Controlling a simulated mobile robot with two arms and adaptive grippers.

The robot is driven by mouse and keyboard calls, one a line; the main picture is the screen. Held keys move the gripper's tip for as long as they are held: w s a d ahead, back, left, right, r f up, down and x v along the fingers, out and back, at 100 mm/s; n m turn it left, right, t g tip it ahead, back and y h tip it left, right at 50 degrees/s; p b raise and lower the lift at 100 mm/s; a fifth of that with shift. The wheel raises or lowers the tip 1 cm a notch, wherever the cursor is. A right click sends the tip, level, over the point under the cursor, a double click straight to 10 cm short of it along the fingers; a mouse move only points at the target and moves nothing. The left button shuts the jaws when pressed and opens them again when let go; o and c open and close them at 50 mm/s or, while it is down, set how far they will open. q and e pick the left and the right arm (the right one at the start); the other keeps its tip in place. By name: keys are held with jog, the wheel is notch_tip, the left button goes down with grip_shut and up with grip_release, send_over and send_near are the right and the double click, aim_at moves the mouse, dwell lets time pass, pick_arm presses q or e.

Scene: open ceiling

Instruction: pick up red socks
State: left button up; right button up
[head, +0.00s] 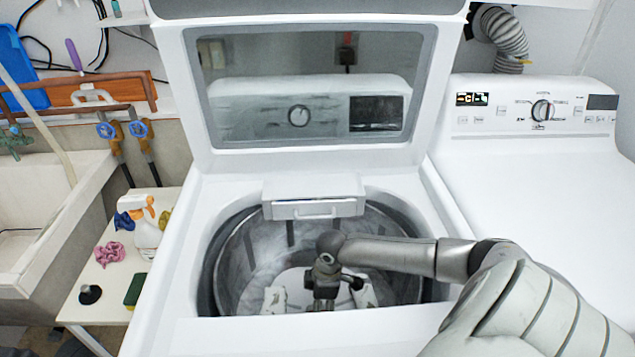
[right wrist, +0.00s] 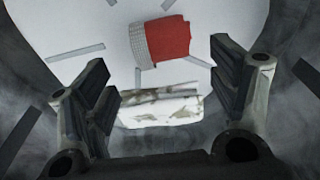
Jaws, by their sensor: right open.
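The red sock (right wrist: 172,40), with a grey ribbed part at its left end, lies on the pale bottom of the washer drum in the right wrist view. In the head view I cannot see it. My right gripper (head: 325,285) points down inside the drum. In the right wrist view the right gripper (right wrist: 163,85) has its two dark fingers wide apart with nothing held between them. The red sock appears beyond the fingertips, near the top of that view. I see no second red sock. My left gripper is not in view.
A white cloth with brownish patches (right wrist: 160,110) lies near the red sock. In the head view, white pieces (head: 275,300) show in the drum. The open top-load washer (head: 172,300) has its lid (head: 310,150) raised; a dispenser (head: 314,208) overhangs the opening.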

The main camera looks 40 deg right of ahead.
jog(key=shift+a+f, duration=0.25)
jog(key=shift+f, duration=1.25)
jog(key=shift+a+f, duration=0.2)
jog(key=shift+f, duration=1.25)
jog(key=c, duration=1.1)
